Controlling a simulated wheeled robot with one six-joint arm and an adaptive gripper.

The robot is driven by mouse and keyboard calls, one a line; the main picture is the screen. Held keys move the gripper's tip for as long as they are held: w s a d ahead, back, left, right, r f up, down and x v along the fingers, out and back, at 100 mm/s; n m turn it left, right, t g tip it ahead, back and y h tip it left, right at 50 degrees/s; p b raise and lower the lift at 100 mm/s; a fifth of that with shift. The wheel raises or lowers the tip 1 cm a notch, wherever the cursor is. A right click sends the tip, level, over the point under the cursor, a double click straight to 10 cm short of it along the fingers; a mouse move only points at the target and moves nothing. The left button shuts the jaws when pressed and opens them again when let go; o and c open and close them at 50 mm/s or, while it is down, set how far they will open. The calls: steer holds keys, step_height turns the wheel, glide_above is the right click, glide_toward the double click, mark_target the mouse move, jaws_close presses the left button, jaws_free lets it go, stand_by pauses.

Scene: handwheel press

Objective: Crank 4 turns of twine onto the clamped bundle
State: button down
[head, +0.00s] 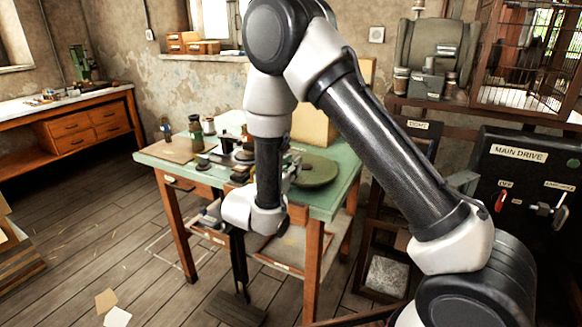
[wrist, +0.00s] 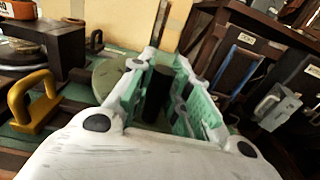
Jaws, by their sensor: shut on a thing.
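In the wrist view my gripper (wrist: 168,88) is closed around a dark upright cylinder (wrist: 157,92), which looks like a crank grip. Its green-padded fingers stand on both sides of it. A round green disc (wrist: 108,76) lies just beyond and left of the fingers. The disc also shows in the head view (head: 318,172), on the right of the green-topped bench (head: 338,196). In the head view my own arm hides the gripper and much of the machine on the bench. I cannot clearly make out the bundle or the twine.
A yellow loop handle (wrist: 34,102) and a dark block (wrist: 58,48) stand left of the gripper. A tan board (wrist: 140,22) stands behind. Bottles (head: 208,125) sit at the bench's back left. A black MAIN DRIVE panel (head: 530,175) is at right. The floor left of the bench is mostly clear.

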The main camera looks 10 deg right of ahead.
steer(key=shift+s+d, duration=0.3)
steer(key=shift+d, duration=0.15)
stand_by(0.3)
steer(key=c, duration=1.3)
jaws_free()
steer(key=v, duration=1.2)
